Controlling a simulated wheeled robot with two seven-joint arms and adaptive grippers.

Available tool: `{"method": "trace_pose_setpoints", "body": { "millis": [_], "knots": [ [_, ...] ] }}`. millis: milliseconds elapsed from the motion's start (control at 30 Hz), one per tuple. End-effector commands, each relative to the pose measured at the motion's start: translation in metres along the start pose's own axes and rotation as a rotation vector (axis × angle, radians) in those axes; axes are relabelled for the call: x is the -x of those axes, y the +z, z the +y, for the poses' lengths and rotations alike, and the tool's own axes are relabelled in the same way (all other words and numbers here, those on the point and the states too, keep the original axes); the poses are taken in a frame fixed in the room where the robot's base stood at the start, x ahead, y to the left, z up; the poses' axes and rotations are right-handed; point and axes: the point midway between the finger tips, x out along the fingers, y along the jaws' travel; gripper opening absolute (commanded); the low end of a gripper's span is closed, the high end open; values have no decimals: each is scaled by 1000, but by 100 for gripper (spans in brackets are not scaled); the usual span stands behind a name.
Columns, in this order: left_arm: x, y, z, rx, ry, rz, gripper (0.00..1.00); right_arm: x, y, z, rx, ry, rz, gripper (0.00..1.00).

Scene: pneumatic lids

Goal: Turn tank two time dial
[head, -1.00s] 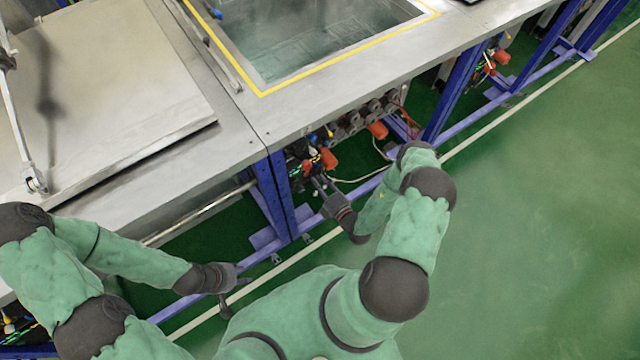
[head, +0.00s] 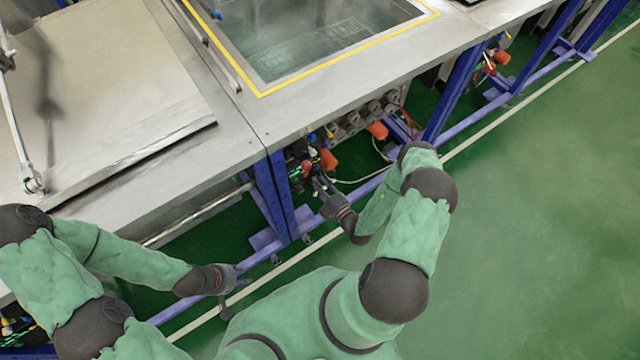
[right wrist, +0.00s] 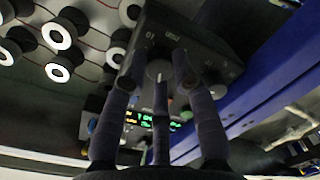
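A dark control box (right wrist: 180,38) with printed markings, including "10", fills the upper middle of the right wrist view. A round dial (right wrist: 159,70) with a pale line sits on its face. My right gripper (right wrist: 160,82) has its fingers spread around this dial, tips on both sides and one below. Whether the tips touch the dial is unclear. In the head view my right gripper (head: 321,186) is under the tank's front edge, and the dial is too small to make out. My left gripper (head: 232,292) is open and empty, low at the left.
A glass-topped tank (head: 310,40) with a yellow border is above. A blue frame post (head: 273,195) stands left of my right gripper, and a blue rail (right wrist: 270,95) runs at right in the wrist view. Orange parts (head: 328,158) and cables hang close by. Green floor at right is clear.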

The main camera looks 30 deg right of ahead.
Motion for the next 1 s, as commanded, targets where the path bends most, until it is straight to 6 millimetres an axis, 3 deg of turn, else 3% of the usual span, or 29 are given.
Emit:
{"method": "trace_pose_setpoints", "body": {
  "millis": [33,67,100,467,667,1000],
  "knots": [
    [0,0,0,0,0,0,40,1,-5,-5,-9,-10,8,41],
    [0,0,0,0,0,0,40,1,-5,-4,-8,-10,8,50],
    [0,0,0,0,0,0,40,1,-5,-4,-7,-9,7,51],
    [0,0,0,0,0,0,40,4,-1,-1,-2,-2,2,51],
    [0,0,0,0,0,0,40,29,0,-1,-4,-1,-3,51],
    [0,0,0,0,0,0,40,88,0,-2,-4,-3,-2,51]
  ]
}}
